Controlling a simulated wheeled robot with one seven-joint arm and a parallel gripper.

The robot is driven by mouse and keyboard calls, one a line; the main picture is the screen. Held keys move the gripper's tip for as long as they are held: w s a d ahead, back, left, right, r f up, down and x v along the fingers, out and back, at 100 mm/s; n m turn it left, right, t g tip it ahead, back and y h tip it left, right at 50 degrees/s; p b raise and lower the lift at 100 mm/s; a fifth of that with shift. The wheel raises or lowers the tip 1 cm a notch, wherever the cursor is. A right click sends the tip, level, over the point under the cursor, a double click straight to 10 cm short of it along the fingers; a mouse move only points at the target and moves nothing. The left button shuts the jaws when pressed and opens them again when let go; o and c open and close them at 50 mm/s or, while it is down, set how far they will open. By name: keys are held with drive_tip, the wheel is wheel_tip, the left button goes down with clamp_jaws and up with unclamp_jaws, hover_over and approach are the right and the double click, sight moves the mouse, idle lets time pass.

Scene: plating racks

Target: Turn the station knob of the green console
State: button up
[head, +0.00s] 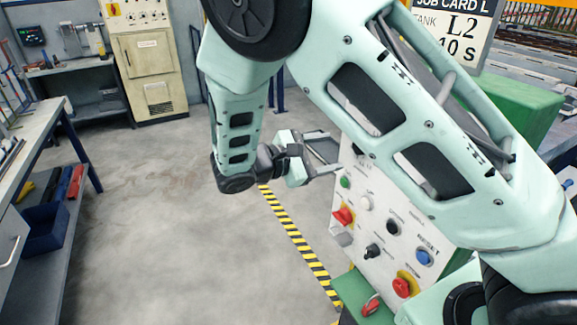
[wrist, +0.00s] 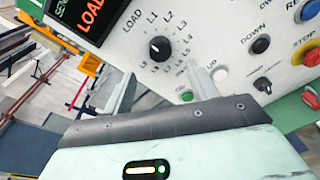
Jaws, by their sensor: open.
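The station knob (wrist: 160,48) is a round black dial on the white face of the green console (wrist: 225,30). Labels such as LOAD, L1, L2 and L3 ring it. A pale mark shows on the knob; its exact setting is too small to tell. My gripper (wrist: 162,82) is open and empty, its two fingers reaching toward the panel below the knob in the wrist view. The knob appears clear of the fingers. In the head view my gripper (head: 336,152) is at the panel's upper left edge; my arm hides the knob there.
A lit red display (wrist: 85,15) sits left of the knob. Nearby are a green button (wrist: 186,96), a white UP button (wrist: 219,73), a smaller black knob (wrist: 263,85) and a red stop button (wrist: 312,55). Open floor (head: 150,220) lies left of the console.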

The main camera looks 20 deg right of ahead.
drive_tip(key=a+r+b, duration=0.1)
drive_tip(key=a+b, duration=0.2)
drive_tip(key=a, duration=0.7)
drive_tip(key=shift+s, duration=0.15)
drive_tip(key=s+a+f+m+y+b, duration=0.1)
drive_tip(key=s+a+f+y, duration=0.1)
drive_tip(key=s+y, duration=0.3)
drive_tip(key=s+a+f+m+y+b, duration=0.1)
drive_tip(key=s+a+f+y+b, duration=0.1)
drive_tip(key=s+y, duration=0.4)
drive_tip(key=s+a+f+m+y+b, duration=0.1)
drive_tip(key=s+y, duration=0.5)
drive_tip(key=s, duration=0.6)
wheel_tip(320, 180, down, 3)
drive_tip(key=shift+s+a+f+m+g+b, duration=0.1)
drive_tip(key=shift+s+a+m+g+b, duration=0.35)
drive_tip(key=shift+a, duration=0.55)
drive_tip(key=shift+w, duration=0.2)
